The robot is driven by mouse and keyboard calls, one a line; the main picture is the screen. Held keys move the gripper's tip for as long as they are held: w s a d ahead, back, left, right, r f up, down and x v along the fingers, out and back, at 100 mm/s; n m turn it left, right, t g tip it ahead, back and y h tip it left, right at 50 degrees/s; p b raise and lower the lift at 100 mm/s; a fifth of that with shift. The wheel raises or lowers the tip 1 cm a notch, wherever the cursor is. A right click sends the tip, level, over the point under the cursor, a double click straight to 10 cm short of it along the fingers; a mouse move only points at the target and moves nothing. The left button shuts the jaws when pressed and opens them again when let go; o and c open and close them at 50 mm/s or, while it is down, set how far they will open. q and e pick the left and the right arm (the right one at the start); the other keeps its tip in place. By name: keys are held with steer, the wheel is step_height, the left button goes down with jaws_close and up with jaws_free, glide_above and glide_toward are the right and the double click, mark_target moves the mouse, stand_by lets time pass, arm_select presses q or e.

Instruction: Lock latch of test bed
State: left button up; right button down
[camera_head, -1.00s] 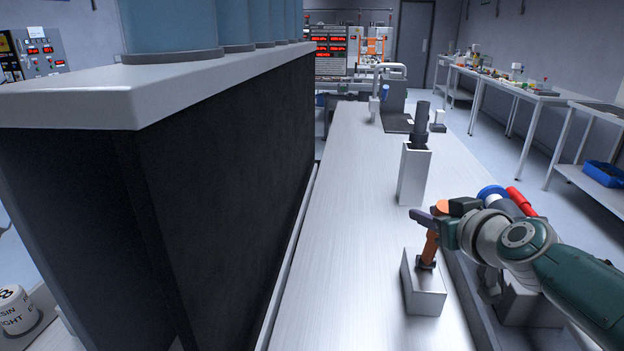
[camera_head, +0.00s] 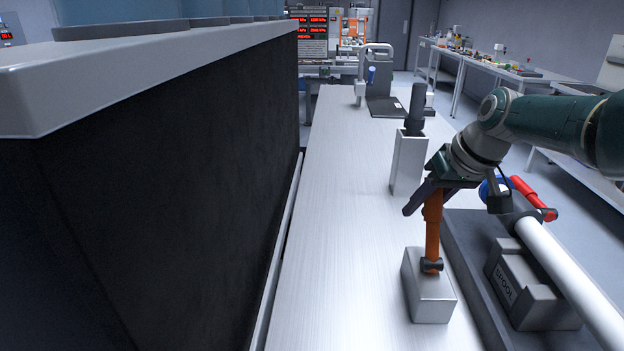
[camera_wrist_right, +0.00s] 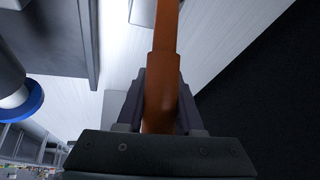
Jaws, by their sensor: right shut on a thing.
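An orange lever (camera_head: 432,232) stands nearly upright on a black pivot on a light grey block (camera_head: 428,300) on the metal bench. It looks like the latch, though no label shows on it. My right gripper (camera_head: 432,192) is shut on the lever's upper end. In the right wrist view the orange lever (camera_wrist_right: 165,45) runs up from between the two dark fingers (camera_wrist_right: 160,108). The fingers hide part of its grip end. My left gripper is not in view.
A dark bed with a block marked SPOOL (camera_head: 525,285), a white pipe (camera_head: 572,278) and a red handle (camera_head: 533,198) lies to the right. A grey post (camera_head: 408,160) with a black cylinder stands behind. A tall black-sided cabinet (camera_head: 170,180) fills the left.

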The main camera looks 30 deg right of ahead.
steer(key=shift+d+f+g+b, duration=0.1)
steer(key=shift+f+g+b, duration=0.2)
steer(key=shift+b, duration=0.05)
stand_by(0.3)
steer(key=c, duration=0.5)
jaws_free()
steer(key=shift+w, duration=0.1)
steer(key=shift+c, duration=0.2)
steer(key=p+v, duration=0.8)
steer(key=p, duration=0.1)
steer(key=shift+d+r, duration=0.15)
steer(key=shift+r, duration=0.15)
steer(key=shift+s+r+p, duration=0.35)
steer(key=shift+r+p, duration=0.1)
steer(key=shift+r, duration=0.2)
